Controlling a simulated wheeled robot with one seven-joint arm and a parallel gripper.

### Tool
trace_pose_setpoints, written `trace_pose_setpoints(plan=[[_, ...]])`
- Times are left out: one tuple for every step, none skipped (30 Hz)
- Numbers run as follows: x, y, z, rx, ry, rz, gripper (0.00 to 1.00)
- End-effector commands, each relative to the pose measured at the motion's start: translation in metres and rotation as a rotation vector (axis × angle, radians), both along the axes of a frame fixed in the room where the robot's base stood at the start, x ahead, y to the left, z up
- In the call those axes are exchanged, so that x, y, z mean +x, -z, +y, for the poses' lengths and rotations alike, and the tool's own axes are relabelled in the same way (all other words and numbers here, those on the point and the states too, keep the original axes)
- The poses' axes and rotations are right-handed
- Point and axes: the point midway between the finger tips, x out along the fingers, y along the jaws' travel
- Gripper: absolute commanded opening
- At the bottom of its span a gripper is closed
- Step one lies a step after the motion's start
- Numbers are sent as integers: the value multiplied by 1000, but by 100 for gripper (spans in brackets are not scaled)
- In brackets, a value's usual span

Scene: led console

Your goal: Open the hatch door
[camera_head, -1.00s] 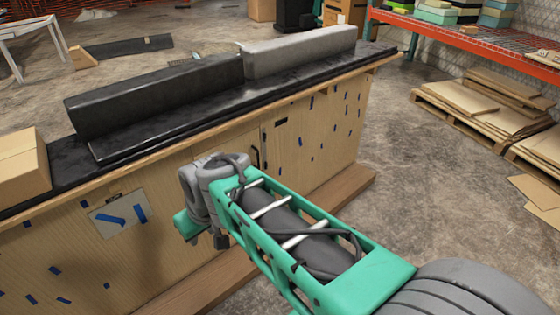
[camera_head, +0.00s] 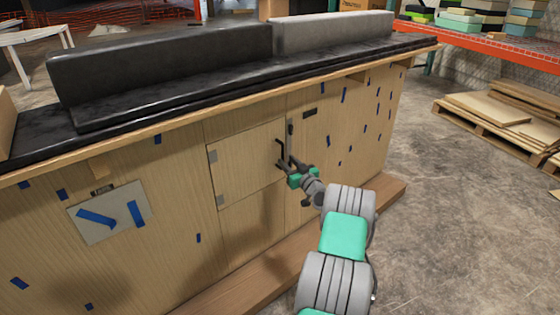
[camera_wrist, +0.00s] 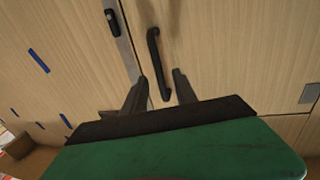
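The hatch door (camera_head: 245,168) is a square light-wood panel in the console's front, closed flush, with grey hinges on its left edge. Its black bar handle (camera_head: 280,149) is near the right edge. The handle also shows in the wrist view (camera_wrist: 153,55), upright and slightly tilted. My gripper (camera_head: 287,162) is at the handle's lower part in the head view. In the wrist view my gripper (camera_wrist: 160,76) is open, one finger on each side of the handle's near end. No finger visibly touches the handle, and I cannot tell the exact depth between them.
A grey strip with a black latch (camera_wrist: 112,22) lies beside the door's handle edge. The console's black top (camera_head: 180,105) overhangs above. A wooden plinth (camera_head: 265,285) runs along the floor. Pallets with boards (camera_head: 500,115) stand at the right, with free concrete floor before them.

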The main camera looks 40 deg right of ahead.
Motion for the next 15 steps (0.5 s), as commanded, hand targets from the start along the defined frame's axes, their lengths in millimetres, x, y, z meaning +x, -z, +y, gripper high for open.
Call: trace_pose_setpoints(plan=[[11,3,-1,-1,-2,1,34],[16,3,-3,-1,-1,1,34],[23,3,-4,0,-1,1,34],[28,3,-5,-1,-1,1,34],[32,3,-6,0,-1,2,34],[37,2,-7,0,0,1,34],[40,2,-7,0,0,2,34],[42,2,-7,1,0,2,34],[44,2,-7,4,-1,2,34],[45,2,-7,4,-1,2,34],[45,1,-7,4,-1,2,34],[46,1,-7,4,-1,2,34],[46,1,-7,4,-1,2,34],[46,1,-7,4,-2,2,34],[46,1,-6,4,-2,3,34]])
